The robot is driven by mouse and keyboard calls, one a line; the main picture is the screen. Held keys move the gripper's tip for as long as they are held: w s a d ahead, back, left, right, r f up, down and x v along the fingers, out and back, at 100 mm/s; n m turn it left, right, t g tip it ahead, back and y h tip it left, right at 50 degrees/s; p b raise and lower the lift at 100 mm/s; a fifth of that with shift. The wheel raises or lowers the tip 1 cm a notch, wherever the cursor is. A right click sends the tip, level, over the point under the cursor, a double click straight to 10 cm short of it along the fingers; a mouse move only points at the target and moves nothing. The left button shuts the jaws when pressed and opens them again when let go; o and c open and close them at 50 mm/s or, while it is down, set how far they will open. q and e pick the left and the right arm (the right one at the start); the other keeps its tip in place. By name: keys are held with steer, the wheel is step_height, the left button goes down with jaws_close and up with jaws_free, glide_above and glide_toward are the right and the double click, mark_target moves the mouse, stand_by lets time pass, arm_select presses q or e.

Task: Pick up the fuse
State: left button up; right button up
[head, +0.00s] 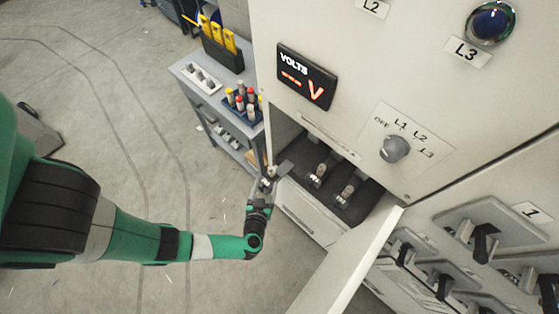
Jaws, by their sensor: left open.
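My left arm comes in from the left, and its gripper (271,174) is at the left edge of an open compartment (368,205) in the cabinet. The gripper is open, and its jaws are small and partly blurred. Two small metallic fittings, a left one (317,174) and a right one (346,193), stand on the dark compartment floor to the right of the gripper. I cannot tell whether either is or holds a fuse. Small cylinders with red, yellow and grey ends, possibly fuses, stand in a blue rack (256,117) on a cart, above the gripper in the picture. My right gripper is not in view.
The grey cart (187,70) also bears a white tray (203,79) and a dark holder with yellow items (222,54). The cabinet face carries a volts display (306,77), a selector knob (395,149) and a blue lamp (490,22). An open white door (350,262) juts out below.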

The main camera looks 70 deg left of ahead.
mark_target(269, 174)
arm_select(q)
steer(key=b+x, duration=0.2)
steer(key=x, duration=0.3)
steer(key=shift+w+a+f, duration=0.1)
steer(key=shift+a+f, duration=0.1)
steer(key=shift+a, duration=0.05)
steer(key=shift+w+a, duration=0.2)
steer(key=shift+w, duration=0.05)
steer(key=b+x, duration=0.1)
steer(key=x, duration=0.1)
steer(key=b+x, duration=0.1)
steer(key=x, duration=0.1)
steer(key=shift+w+a+f+b, duration=0.1)
steer(key=shift+w+b, duration=0.3)
steer(key=shift+w, duration=0.1)
steer(key=shift+w+a, duration=0.15)
steer(key=shift+a, duration=0.05)
jaws_close()
